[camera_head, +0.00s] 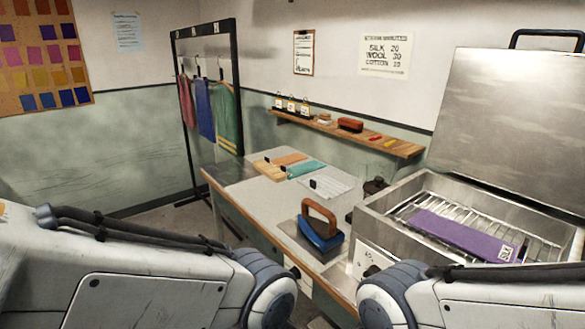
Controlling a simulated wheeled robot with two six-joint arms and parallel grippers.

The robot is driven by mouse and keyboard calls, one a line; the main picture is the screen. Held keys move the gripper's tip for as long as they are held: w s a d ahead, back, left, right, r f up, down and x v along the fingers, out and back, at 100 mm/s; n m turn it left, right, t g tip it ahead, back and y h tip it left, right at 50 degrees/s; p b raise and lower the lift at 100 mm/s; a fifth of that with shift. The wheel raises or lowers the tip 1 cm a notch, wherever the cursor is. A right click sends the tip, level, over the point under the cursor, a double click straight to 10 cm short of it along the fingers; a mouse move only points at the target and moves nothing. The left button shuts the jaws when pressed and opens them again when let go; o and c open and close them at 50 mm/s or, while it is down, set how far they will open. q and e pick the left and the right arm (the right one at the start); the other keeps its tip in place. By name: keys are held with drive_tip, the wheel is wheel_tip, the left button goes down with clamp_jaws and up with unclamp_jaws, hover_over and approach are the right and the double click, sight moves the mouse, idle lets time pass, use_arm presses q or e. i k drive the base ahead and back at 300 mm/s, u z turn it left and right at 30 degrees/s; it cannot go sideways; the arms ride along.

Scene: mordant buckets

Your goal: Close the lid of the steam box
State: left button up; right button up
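The steam box (375,238) stands at the right on the bench, a metal box with a wire rack inside. Its lid (510,110) is open and stands upright, leaning back, with a black handle (548,36) at its top edge. A folded purple cloth (462,236) with a "SILK" tag lies on the rack. My two arms come in from the lower left and lower right, below and in front of the bench. Neither gripper shows in the head view, so their state is hidden.
A blue iron-like tool with a wooden handle (320,228) stands on the bench (240,183) left of the box. Folded orange, teal and white cloths (332,182) lie behind it. A wall shelf (385,142) holds small items. A garment rack (238,85) stands at the back left.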

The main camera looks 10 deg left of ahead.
sight(512, 119)
drive_tip(key=z, duration=0.25)
drive_tip(key=i, duration=0.4)
drive_tip(key=z, duration=0.75)
